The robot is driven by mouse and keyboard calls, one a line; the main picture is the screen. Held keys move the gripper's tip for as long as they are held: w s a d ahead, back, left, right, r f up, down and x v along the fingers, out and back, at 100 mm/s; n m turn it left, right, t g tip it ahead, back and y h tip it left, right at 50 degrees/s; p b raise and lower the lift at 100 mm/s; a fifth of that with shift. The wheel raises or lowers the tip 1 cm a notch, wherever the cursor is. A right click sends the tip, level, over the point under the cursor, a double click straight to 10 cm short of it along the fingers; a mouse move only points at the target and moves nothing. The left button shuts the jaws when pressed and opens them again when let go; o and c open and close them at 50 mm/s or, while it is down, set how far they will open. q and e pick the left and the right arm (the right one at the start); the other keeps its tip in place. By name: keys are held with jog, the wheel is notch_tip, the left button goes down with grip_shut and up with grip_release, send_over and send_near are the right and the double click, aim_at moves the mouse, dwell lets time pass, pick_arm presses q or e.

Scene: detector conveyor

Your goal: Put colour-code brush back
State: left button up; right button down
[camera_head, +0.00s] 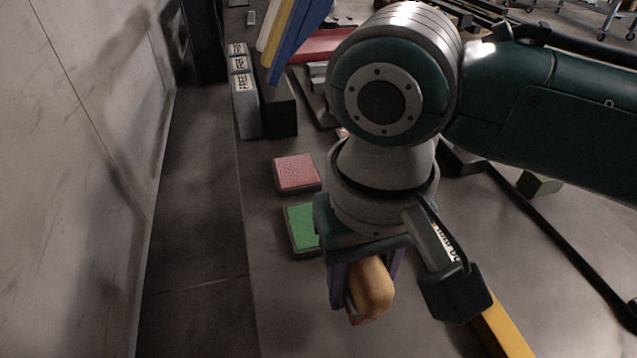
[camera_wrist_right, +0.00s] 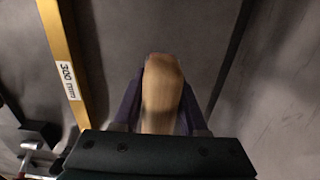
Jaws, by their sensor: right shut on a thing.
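My right gripper (camera_head: 366,280) has purple fingers that are shut on a brush with a tan wooden handle (camera_head: 374,289). The handle also shows between the fingers in the right wrist view (camera_wrist_right: 162,95). A small red patch shows just below the handle in the head view; I cannot tell what it belongs to. The brush's bristles are hidden. A green pad (camera_head: 299,226) lies just left of the gripper, partly covered by it. A pink-red pad (camera_head: 296,172) lies behind the green one. My left gripper is out of view.
Grey blocks marked FREE (camera_head: 243,95) stand at the back left beside a dark block (camera_head: 279,105). Yellow, white and blue boards (camera_head: 298,40) lean above it. A yellow bar (camera_head: 503,332), labelled 300 mm in the wrist view, lies right of the gripper. The surface's front left is bare.

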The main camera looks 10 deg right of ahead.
aim_at(354, 308)
jog(key=shift+f+b, duration=0.7)
jog(key=shift+f, duration=1.9)
jog(key=shift+c, duration=2.2)
grip_release()
jog(key=shift+f, duration=0.1)
notch_tip(354, 308, up, 12)
jog(key=p, duration=0.3)
jog(key=s+a+f+n+t+y, duration=0.1)
jog(key=s+a+n+y, duration=0.15)
jog(key=s, duration=0.25)
jog(key=s+d+t+h, duration=0.2)
jog(key=s+d, duration=0.5)
jog(key=d, duration=0.5)
jog(key=shift+f+m+t, duration=0.3)
jog(key=shift+m, duration=0.15)
